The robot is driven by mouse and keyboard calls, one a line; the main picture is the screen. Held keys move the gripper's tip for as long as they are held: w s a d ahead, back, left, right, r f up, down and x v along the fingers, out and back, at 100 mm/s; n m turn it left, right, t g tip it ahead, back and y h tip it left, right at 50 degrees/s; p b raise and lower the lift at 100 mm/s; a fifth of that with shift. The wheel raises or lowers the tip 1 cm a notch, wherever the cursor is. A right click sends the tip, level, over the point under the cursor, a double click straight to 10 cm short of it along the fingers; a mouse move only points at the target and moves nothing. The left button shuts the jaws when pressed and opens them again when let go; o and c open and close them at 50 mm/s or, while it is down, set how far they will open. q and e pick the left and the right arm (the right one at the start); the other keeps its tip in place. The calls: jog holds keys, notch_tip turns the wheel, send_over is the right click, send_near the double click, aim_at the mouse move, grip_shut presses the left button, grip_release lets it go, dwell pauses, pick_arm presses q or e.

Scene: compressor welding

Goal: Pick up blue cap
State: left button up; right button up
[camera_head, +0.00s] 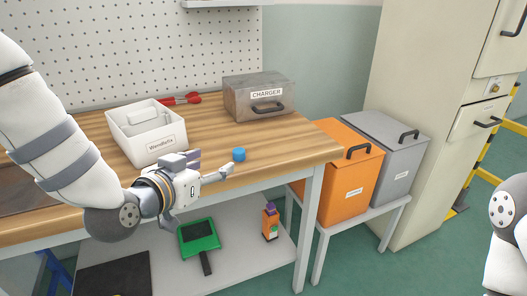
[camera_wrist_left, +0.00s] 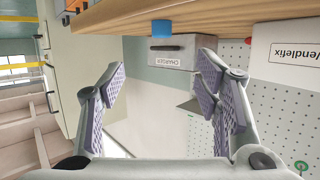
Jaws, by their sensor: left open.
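The blue cap (camera_head: 238,155) is a small round piece standing on the wooden table (camera_head: 222,141) near its front edge. In the left wrist view, which is upside down, the cap (camera_wrist_left: 162,27) shows at the top, beyond the fingertips. My left gripper (camera_head: 213,164) is open and empty at the table's front edge, just left of the cap in the head view. Its purple-padded fingers (camera_wrist_left: 160,85) are spread apart in the wrist view, with the cap between their directions but not between the pads. My right gripper is out of view.
A white Wendlefix bin (camera_head: 149,146) stands left of the cap, and a grey metal CHARGER box (camera_head: 259,96) stands behind it. Red-handled tool (camera_head: 181,99) lies at the back. Orange (camera_head: 345,190) and grey (camera_head: 402,170) bins stand right of the table.

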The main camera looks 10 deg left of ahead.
aim_at(239, 151)
pick_arm(q)
jog(key=x, duration=0.4)
jog(key=b+x, duration=0.1)
jog(key=x, duration=0.3)
jog(key=b+x, duration=0.1)
jog(key=x, duration=0.3)
jog(key=shift+a+f, duration=0.15)
jog(key=shift+f, duration=0.2)
jog(key=shift+w, duration=0.1)
jog(key=shift+r, duration=0.15)
jog(key=shift+c, duration=0.2)
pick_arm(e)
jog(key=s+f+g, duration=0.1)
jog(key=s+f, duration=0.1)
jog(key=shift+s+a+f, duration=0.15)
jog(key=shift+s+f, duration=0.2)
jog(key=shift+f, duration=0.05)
pick_arm(q)
jog(key=c, duration=0.9)
